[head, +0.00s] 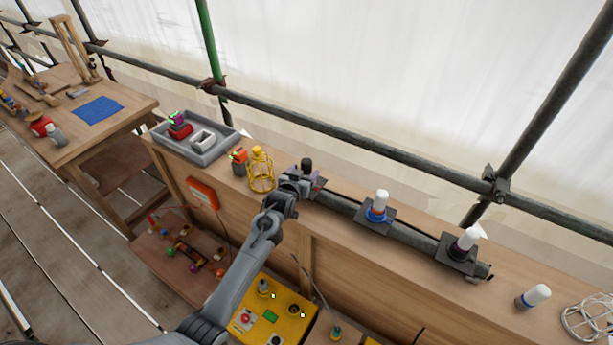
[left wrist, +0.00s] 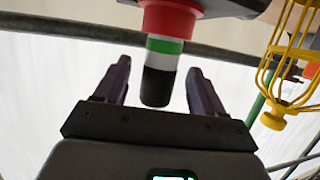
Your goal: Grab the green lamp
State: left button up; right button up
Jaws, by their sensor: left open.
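A lamp with a red collar, a narrow green band, a white band and a black end (left wrist: 163,47) shows in the left wrist view. Its black end appears between the purple fingers of my open left gripper (left wrist: 160,85), with a gap on both sides. In the head view the lamp's dark top (head: 306,165) stands on the dark rail, with my left gripper (head: 303,183) right at it and hiding its lower part. The green band cannot be made out in the head view. My right gripper is out of view.
A yellow wire cage (head: 260,172) stands just left of the gripper and shows in the left wrist view (left wrist: 288,75). Right along the rail are a blue-collared white lamp (head: 379,203) and a dark-collared one (head: 466,241). A grey tray (head: 222,152) sits left; a white lamp (head: 536,296) lies right.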

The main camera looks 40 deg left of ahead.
pick_arm(q)
jog(key=shift+x, duration=1.35)
jog(key=c, duration=1.1)
